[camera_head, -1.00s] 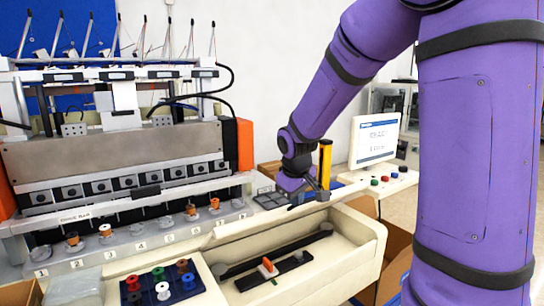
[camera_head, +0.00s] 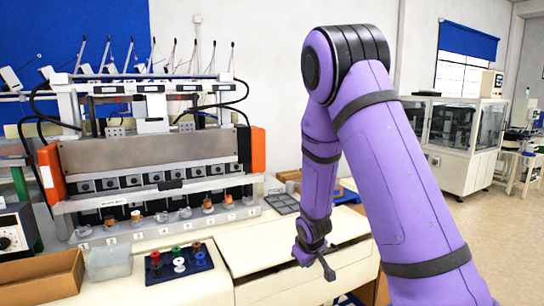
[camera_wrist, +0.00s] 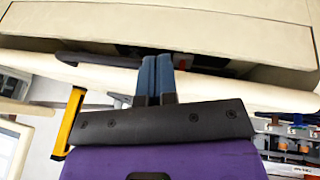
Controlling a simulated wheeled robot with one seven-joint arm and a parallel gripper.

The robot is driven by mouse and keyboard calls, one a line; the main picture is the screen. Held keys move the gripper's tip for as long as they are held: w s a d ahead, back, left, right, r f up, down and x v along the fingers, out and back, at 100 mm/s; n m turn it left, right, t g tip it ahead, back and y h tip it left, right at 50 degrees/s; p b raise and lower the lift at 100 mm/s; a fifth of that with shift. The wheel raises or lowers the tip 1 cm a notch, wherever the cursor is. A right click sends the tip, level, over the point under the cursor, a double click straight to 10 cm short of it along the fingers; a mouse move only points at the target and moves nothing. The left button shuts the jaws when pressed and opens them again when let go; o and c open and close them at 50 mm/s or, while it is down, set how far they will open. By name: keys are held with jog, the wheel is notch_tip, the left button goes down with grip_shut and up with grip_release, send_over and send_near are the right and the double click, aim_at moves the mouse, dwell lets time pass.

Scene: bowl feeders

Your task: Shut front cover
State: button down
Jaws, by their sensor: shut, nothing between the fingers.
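The front cover (camera_head: 275,236) is a long cream panel on the machine's front right. It now lies low over the cream front compartment (camera_head: 310,285), with a thin dark line along its front edge. In the wrist view a dark gap shows between the compartment's cream wall (camera_wrist: 160,28) and the cover's edge strip (camera_wrist: 240,94). My gripper (camera_head: 328,270) is at the cover's front edge, pointing down. Its blue fingers (camera_wrist: 157,62) are together with nothing between them and overlap the strip in view. Whether they touch the cover I cannot tell.
A dark blue spool tray (camera_head: 180,262) and a clear bin (camera_head: 110,262) stand left of the cover. The multi-head machine (camera_head: 150,160) with a row of bobbins is behind. A cardboard box (camera_head: 45,275) is at front left. Open floor lies to the right.

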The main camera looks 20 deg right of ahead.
jog(key=f, duration=0.4)
jog(key=shift+s+f, duration=0.2)
jog(key=shift+s, duration=0.15)
jog(key=shift+s, duration=0.1)
